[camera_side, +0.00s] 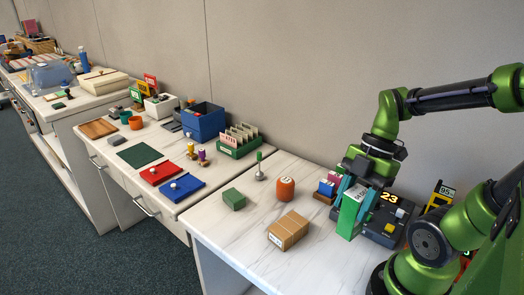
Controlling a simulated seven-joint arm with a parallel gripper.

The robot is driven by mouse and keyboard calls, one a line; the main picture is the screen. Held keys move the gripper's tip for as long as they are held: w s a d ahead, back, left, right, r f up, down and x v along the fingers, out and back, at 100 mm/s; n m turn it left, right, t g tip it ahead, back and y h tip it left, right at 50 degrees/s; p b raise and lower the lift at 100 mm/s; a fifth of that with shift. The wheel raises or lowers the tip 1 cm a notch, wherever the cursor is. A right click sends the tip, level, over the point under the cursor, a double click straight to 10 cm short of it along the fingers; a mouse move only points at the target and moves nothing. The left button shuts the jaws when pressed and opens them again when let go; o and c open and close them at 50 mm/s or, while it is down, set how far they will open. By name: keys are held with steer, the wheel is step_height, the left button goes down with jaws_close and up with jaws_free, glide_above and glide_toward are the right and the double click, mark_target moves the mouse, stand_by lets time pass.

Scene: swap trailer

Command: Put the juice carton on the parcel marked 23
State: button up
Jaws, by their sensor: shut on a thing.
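My gripper (352,186) is at the right, pointing down and shut on a green carton (350,213) with a pale side, which looks like the juice carton. The carton is roughly upright; I cannot tell whether its base touches the table. A brown parcel (288,229) with a small white label lies on the table to the left of and nearer than the carton. Its label is too small to read. The number 23 shows in lit digits on a dark device (378,229) just behind and right of the carton.
A green block (233,199), an orange barrel-like object (285,188) and a small holder with blue and red pieces (326,189) stand nearby. A green-handled stamp (260,168) is further back. Bare white tabletop (225,225) surrounds the parcel's left side.

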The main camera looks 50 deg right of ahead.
steer(key=shift+s+a+f+n, duration=0.4)
steer(key=shift+s+f+n, duration=0.1)
steer(key=shift+s, duration=0.1)
steer(key=shift+n+g, duration=0.3)
steer(key=shift+w, duration=0.3)
steer(key=w+f, duration=0.1)
steer(key=w, duration=0.4)
steer(key=w+f, duration=0.2)
steer(key=w, duration=0.3)
steer(key=w+f, duration=0.2)
steer(key=w, duration=0.3)
steer(key=shift+w+a, duration=0.15)
steer(key=shift+a, duration=0.1)
